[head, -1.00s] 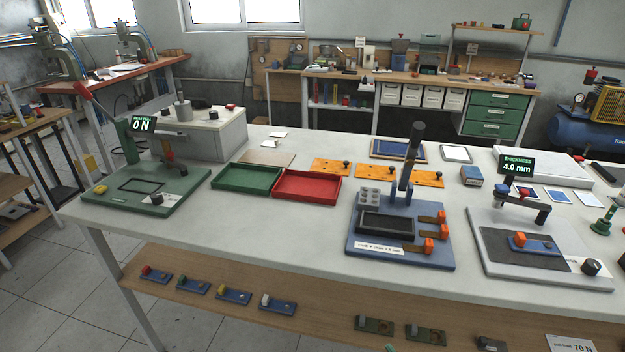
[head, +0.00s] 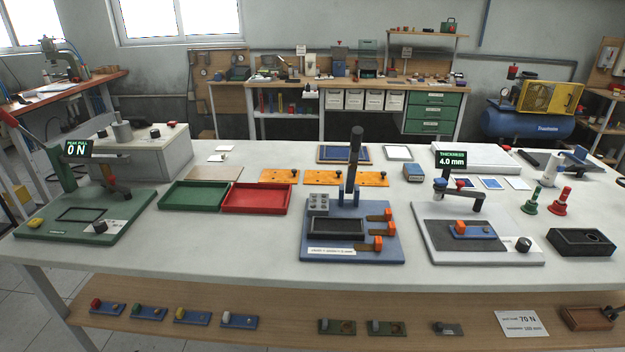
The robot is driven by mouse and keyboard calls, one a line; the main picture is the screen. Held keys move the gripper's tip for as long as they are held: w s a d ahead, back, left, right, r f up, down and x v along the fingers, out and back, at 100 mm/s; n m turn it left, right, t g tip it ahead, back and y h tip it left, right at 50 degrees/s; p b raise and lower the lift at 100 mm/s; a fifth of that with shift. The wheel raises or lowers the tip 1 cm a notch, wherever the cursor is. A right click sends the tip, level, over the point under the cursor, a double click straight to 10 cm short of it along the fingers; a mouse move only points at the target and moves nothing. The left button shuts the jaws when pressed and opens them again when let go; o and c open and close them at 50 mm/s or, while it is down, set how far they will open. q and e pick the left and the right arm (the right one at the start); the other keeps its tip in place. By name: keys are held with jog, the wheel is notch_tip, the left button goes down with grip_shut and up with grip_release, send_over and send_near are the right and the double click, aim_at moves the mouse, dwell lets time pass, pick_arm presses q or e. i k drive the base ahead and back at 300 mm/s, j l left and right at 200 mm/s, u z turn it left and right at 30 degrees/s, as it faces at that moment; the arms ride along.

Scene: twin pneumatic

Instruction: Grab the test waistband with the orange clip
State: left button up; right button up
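A small blue strip (head: 474,231) with an orange block-like clip (head: 461,227) on it lies on the dark pad of the grey thickness gauge (head: 430,250), right of centre in the head view. The gauge's arm stands over it, and its display (head: 452,159) reads 4.0 mm. Several more orange blocks sit on brown tabs at the right side of the blue press fixture (head: 340,253). I cannot tell for certain which piece is the test waistband. Neither of my grippers shows.
The green pull tester (head: 110,230) reads 0 N at left. Green (head: 170,206) and red (head: 240,209) trays sit beside the blue fixture. A black box (head: 580,242) and green and red stamp-like tools stand at right. The lower shelf (head: 270,342) holds small plates. The front table edge is mostly clear.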

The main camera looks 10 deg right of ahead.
aim_at(459, 230)
jog(key=z, duration=1.35)
